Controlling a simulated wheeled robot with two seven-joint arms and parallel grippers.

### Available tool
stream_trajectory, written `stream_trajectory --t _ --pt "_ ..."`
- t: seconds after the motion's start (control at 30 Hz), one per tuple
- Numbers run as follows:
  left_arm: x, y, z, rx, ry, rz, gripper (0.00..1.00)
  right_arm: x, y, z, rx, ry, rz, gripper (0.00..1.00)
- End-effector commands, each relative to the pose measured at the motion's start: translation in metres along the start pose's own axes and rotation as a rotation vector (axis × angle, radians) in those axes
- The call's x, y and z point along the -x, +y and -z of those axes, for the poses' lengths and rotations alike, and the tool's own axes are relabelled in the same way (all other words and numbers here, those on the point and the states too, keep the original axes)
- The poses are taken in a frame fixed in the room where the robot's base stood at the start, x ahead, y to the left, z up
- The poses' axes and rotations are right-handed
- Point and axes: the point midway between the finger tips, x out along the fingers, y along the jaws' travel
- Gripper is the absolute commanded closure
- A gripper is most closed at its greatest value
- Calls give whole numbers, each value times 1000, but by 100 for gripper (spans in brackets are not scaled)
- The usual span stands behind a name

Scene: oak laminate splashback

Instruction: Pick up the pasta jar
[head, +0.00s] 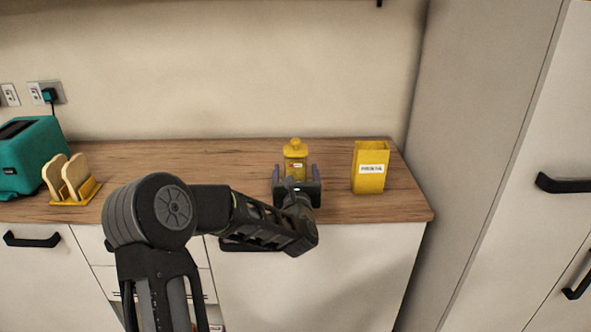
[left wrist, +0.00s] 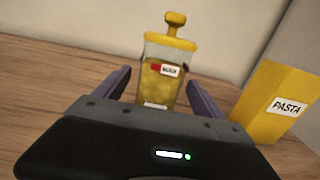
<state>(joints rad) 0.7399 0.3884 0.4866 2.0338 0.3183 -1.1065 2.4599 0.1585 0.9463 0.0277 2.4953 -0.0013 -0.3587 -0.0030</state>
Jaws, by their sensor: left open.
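The pasta jar (head: 295,157) stands upright on the wooden counter near the back wall. It has a yellow knobbed lid, yellowish contents and a small red and white label. In the left wrist view the jar (left wrist: 165,75) stands ahead, between the fingers; its lower part is partly hidden by the gripper body. My left gripper (head: 297,174) is open, with a finger on each side of the jar. It also shows in the left wrist view (left wrist: 163,90), with gaps visible between fingers and jar. My right gripper is not in view.
A yellow box (head: 369,170), labelled PASTA in the left wrist view (left wrist: 275,105), stands close to the right of the jar. A teal toaster (head: 30,150) and a yellow rack with bread slices (head: 78,192) are at the left. The middle counter (head: 190,160) is clear.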

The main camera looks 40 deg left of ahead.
Motion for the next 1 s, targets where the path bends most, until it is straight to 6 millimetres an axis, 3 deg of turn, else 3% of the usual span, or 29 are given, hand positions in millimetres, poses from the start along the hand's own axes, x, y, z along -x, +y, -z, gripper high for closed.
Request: stream_trajectory --t 0.2,0.77,1.0 --pt "-19 0 0 -1 0 -1 20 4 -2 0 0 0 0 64" --pt "-19 0 0 -1 0 0 20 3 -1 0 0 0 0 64" --pt "-18 0 0 0 0 0 40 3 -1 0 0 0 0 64"
